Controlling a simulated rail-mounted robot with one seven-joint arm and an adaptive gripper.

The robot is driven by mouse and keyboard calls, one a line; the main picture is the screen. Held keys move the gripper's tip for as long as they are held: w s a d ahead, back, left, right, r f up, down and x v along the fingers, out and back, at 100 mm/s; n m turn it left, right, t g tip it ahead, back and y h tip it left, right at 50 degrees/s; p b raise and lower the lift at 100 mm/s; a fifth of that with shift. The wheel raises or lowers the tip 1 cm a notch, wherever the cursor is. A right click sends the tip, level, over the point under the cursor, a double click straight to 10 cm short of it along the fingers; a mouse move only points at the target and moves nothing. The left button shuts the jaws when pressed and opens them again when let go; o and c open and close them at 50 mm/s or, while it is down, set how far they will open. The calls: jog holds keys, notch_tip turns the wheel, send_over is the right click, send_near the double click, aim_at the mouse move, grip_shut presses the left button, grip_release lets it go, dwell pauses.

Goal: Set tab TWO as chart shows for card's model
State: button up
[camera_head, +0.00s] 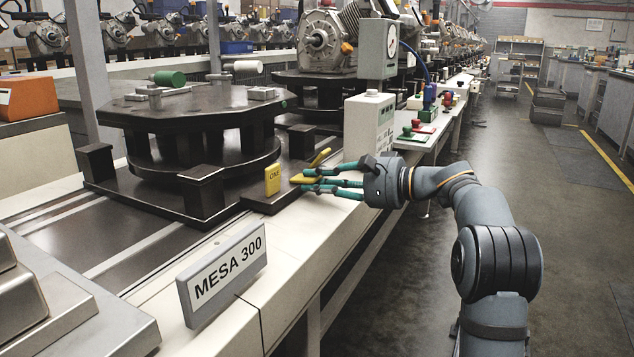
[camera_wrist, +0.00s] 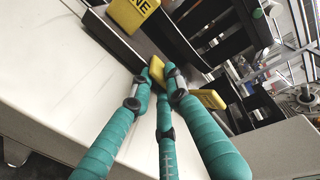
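A card reading "MESA 300" (camera_head: 222,274) stands on the near bench edge. A yellow tab marked "ONE" (camera_head: 272,180) stands upright on the dark fixture base; it also shows in the wrist view (camera_wrist: 133,12). A low yellow tab (camera_head: 303,179) lies beyond it at my fingertips, its label hidden. Another yellow tab (camera_head: 320,157) leans just behind; a yellow piece shows beside my right finger in the wrist view (camera_wrist: 208,98). My gripper (camera_head: 312,180) has teal fingers close around a yellow piece (camera_wrist: 157,68); whether they grip it is unclear. I see no readable chart.
A pale control box (camera_head: 369,125) stands just beyond my gripper. Red and green push-button units (camera_head: 416,134) follow along the bench. The aisle at right is free.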

jog(key=o, duration=0.4)
jog(key=v, duration=1.2)
jog(key=x, duration=1.2)
jog(key=shift+r+p, duration=0.2)
jog(key=shift+p, duration=0.2)
jog(key=shift+f, duration=0.15)
